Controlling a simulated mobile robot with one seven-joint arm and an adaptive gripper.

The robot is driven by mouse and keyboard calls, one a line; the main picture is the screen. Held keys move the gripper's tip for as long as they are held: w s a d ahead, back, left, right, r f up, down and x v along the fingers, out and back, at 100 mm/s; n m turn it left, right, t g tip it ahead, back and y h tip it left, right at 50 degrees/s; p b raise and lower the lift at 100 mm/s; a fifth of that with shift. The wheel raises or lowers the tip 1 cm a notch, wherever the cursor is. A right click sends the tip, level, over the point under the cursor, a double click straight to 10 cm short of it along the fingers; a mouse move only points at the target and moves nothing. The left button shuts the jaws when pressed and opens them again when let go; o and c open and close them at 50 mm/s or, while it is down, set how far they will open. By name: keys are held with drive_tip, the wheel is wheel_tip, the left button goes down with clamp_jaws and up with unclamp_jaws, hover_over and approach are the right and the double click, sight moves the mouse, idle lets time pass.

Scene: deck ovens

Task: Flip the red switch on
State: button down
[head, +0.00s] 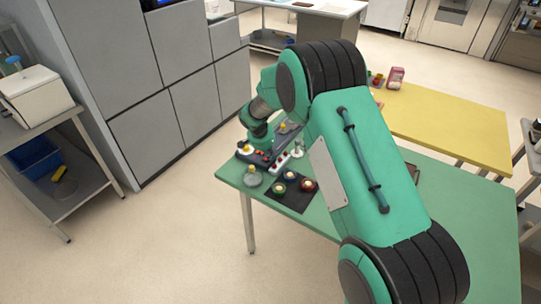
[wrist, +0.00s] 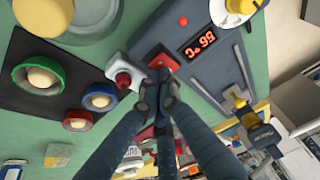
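The red switch (wrist: 163,62) is a small red block on a dark grey control panel (wrist: 205,75) in the wrist view, close to the panel's edge. My gripper (wrist: 157,92) has its dark fingertips close together just below the switch in the picture. They partly cover its lower side, and nothing shows between them. I cannot tell whether they touch the switch. In the head view the panel (head: 252,156) lies at the near left corner of the green table, under my wrist. The switch cannot be made out there.
A white box with a red button (wrist: 123,79) sits close left of the fingers. A black mat (wrist: 60,125) carries several coloured round buttons. A grey cabinet (head: 150,70) stands left.

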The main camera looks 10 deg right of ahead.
drive_tip(key=shift+s+a+f, duration=0.15)
drive_tip(key=shift+a+f, duration=0.2)
drive_tip(key=shift+a, duration=0.15)
drive_tip(key=shift+r, duration=0.5)
wheel_tip(320, 180, up, 14)
drive_tip(key=d+p, duration=0.1)
drive_tip(key=p, duration=0.2)
drive_tip(key=shift+f, duration=0.15)
